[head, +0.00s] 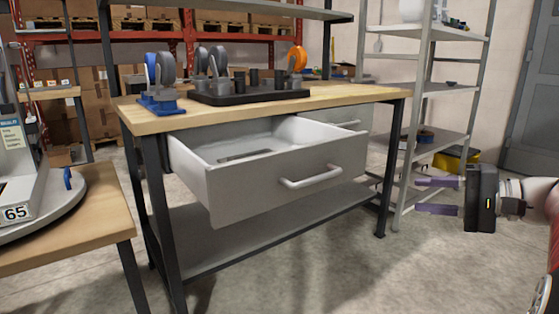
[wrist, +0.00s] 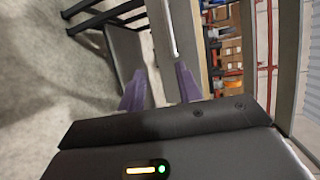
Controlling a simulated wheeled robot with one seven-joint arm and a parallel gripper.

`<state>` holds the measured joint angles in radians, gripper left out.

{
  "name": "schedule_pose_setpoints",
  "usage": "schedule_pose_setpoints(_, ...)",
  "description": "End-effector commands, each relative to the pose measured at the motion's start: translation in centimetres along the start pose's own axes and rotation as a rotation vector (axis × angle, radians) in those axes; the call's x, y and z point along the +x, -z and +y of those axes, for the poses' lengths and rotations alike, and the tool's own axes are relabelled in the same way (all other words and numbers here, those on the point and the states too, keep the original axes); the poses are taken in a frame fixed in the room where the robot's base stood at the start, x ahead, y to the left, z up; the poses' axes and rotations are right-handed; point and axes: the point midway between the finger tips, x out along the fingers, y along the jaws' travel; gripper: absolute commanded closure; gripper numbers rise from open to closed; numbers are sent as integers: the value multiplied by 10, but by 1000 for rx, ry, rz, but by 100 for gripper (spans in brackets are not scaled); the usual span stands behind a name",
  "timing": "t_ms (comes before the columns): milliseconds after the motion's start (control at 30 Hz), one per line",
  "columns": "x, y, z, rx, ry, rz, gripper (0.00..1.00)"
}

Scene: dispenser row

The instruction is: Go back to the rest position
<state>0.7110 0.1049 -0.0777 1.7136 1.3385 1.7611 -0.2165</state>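My gripper (head: 437,196) is at the right of the head view, with its two purple fingers spread apart and nothing between them. It is to the right of the workbench, clear of it, and points left. In the wrist view the two fingers (wrist: 158,90) also stand apart with an empty gap. The arm behind the gripper runs off the right edge of the head view.
The workbench (head: 345,95) has its left drawer (head: 255,188) pulled open, with its handle facing out. Tape dispensers (head: 162,80) stand on the bench top. A metal shelf rack (head: 440,90) stands behind the gripper. A side table (head: 90,222) is at left. The front floor is clear.

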Motion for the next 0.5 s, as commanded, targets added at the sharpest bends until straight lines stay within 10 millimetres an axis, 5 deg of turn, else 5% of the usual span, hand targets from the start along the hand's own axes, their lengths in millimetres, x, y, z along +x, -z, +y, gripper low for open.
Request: schedule_pose_setpoints(500, 54, -63, 27, 0, -295, -32, 66)
